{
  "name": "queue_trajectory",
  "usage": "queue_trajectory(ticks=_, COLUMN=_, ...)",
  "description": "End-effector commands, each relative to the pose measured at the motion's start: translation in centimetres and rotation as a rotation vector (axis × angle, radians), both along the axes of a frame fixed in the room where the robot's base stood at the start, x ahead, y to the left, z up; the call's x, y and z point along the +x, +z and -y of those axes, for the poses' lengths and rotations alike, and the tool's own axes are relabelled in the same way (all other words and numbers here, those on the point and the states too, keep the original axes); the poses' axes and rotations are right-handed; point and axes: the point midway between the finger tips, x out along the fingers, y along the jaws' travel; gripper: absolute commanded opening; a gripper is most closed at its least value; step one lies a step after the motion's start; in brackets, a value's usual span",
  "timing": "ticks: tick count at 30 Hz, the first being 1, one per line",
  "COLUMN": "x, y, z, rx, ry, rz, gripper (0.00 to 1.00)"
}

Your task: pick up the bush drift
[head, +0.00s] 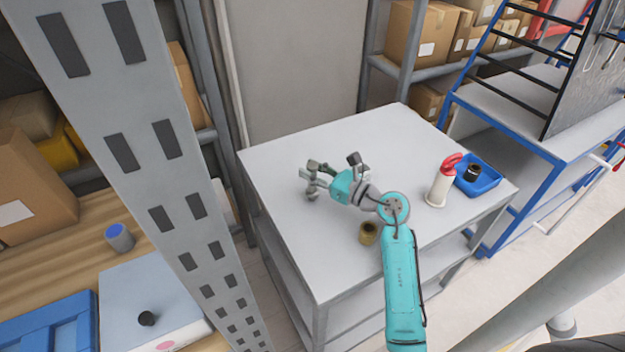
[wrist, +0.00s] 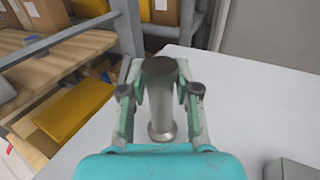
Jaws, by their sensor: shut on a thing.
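The bush drift (wrist: 160,95) is a grey metal cylinder with a dark round end and a wider foot, upright between the fingers in the wrist view. My gripper (wrist: 160,98) is shut on it, one finger on each side. In the head view my gripper (head: 316,181) is over the left part of the grey table (head: 300,235). The fingers mostly hide the drift there. I cannot tell whether its foot touches the table.
A brass-coloured bush (head: 368,233) stands near the table's front edge. A grey upright (head: 140,150) stands left of the table.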

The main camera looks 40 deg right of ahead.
Motion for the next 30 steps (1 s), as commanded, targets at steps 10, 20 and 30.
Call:
queue_trajectory(ticks=10, x=0.0, y=3.5, z=0.0, rx=-0.004, ry=0.0, rz=0.006, gripper=0.0)
queue_trajectory(ticks=20, x=0.0, y=9.0, z=0.0, rx=-0.002, ry=0.0, rz=0.004, gripper=0.0)
queue_trajectory(ticks=30, x=0.0, y=10.1, z=0.0, rx=-0.001, ry=0.0, rz=0.001, gripper=0.0)
